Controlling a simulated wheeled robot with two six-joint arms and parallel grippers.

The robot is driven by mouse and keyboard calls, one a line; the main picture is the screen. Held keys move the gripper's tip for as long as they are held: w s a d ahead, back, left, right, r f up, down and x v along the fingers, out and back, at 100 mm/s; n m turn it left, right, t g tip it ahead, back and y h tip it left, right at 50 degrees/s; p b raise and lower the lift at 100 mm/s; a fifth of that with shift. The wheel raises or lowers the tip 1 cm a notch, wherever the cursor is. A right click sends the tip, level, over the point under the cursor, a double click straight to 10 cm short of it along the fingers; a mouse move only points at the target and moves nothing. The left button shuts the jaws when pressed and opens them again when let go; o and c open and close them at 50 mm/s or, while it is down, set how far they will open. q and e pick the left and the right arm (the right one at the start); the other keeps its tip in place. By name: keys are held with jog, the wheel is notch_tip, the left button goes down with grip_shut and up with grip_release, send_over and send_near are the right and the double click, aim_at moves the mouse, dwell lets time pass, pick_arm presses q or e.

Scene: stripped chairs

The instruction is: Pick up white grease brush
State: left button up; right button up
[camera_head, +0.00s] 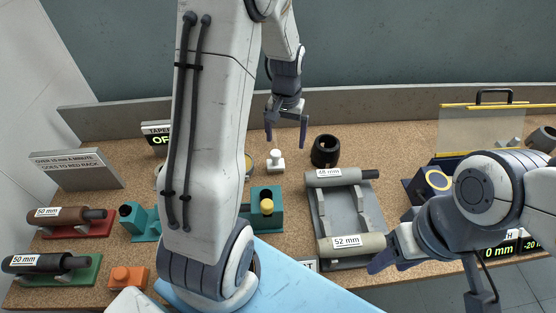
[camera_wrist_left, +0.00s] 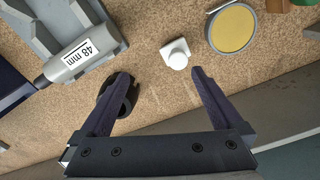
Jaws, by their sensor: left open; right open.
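The white grease brush (camera_head: 276,162) appears as a small white piece with a round top and squarish base on the cork bench top. It also shows in the left wrist view (camera_wrist_left: 175,54), just beyond the fingertips. My left gripper (camera_head: 286,140) is open and empty above and just behind it; in the left wrist view its jaws (camera_wrist_left: 161,74) are spread wide, apart from the brush. My right gripper (camera_head: 388,262) is at the bench's front right beside the 52 mm roller (camera_head: 350,245), its fingers partly hidden by its own wrist.
A black ring (camera_head: 325,150) stands close right of the brush and lies under one left finger in the wrist view. A round yellow-topped tin (camera_wrist_left: 232,28) is on its other side. A grey rack (camera_head: 329,210) holds rollers. Teal blocks (camera_head: 268,196) stand nearer.

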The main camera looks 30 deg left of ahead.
aim_at(277, 153)
pick_arm(q)
jog(key=shift+n, duration=0.4)
jog(key=a+f, duration=0.2)
jog(key=a, duration=0.1)
jog(key=shift+w+a+f, duration=0.1)
jog(key=shift+a+f, duration=0.1)
notch_tip(277, 153, down, 4)
jog(key=shift+r, duration=0.15)
jog(key=shift+d+f+p, duration=0.1)
jog(key=shift+f+p, duration=0.65)
jog(key=shift+f, duration=2.3)
jog(key=c, duration=1.3)
jog(key=shift+r, duration=0.15)
jog(key=shift+r, duration=0.65)
jog(key=r, duration=0.1)
jog(key=r+b, duration=0.1)
jog(key=r, duration=0.1)
jog(key=shift+d, duration=0.2)
jog(key=s+d+r, duration=0.1)
jog(key=d+r, duration=0.1)
jog(key=d, duration=0.1)
jog(key=s+d+r+b, duration=0.1)
jog(key=d+r, duration=0.1)
jog(key=d, duration=0.2)
jog(key=s+d+r, duration=0.1)
jog(key=d+r, duration=0.1)
jog(key=d, duration=0.2)
jog(key=shift+r, duration=0.25)
